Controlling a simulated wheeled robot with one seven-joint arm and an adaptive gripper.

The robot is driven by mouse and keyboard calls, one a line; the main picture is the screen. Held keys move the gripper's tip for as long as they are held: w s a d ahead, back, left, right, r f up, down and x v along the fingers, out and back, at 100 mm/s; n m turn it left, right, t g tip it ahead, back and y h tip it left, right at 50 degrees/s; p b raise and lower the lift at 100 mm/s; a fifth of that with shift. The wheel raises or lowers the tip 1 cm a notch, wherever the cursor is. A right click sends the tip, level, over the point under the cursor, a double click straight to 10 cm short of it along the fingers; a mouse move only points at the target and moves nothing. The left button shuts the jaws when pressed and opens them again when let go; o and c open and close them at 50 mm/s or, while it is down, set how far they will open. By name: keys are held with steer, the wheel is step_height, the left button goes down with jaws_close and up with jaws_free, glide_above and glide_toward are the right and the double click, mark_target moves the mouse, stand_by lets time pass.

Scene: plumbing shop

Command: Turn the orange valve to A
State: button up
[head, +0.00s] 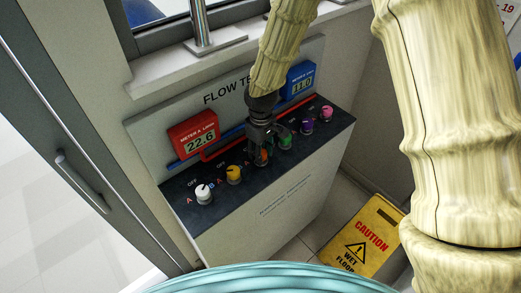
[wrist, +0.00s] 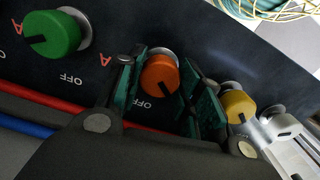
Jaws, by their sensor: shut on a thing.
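The orange valve is a round knob on the dark top of the flow panel, partly hidden behind my gripper in the head view (head: 262,158). In the wrist view the orange valve (wrist: 159,74) sits between the two green finger pads. My gripper (wrist: 160,88) is shut on it; in the head view my gripper (head: 261,146) comes down on it from above. The knob's dark pointer mark slants toward the lower right in the wrist view. An OFF label shows below left of it there.
The yellow knob (head: 234,174) and green knob (head: 284,140) stand close on either side. White (head: 203,192), purple (head: 307,126) and pink (head: 327,113) knobs are farther along. The red meter (head: 194,136) reads 22.6. A yellow caution sign (head: 371,235) stands on the floor.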

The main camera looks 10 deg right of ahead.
steer(key=shift+n, duration=0.6)
steer(key=o, duration=1)
steer(key=shift+o, duration=0.2)
step_height(320, 180, up, 12)
stand_by(0.5)
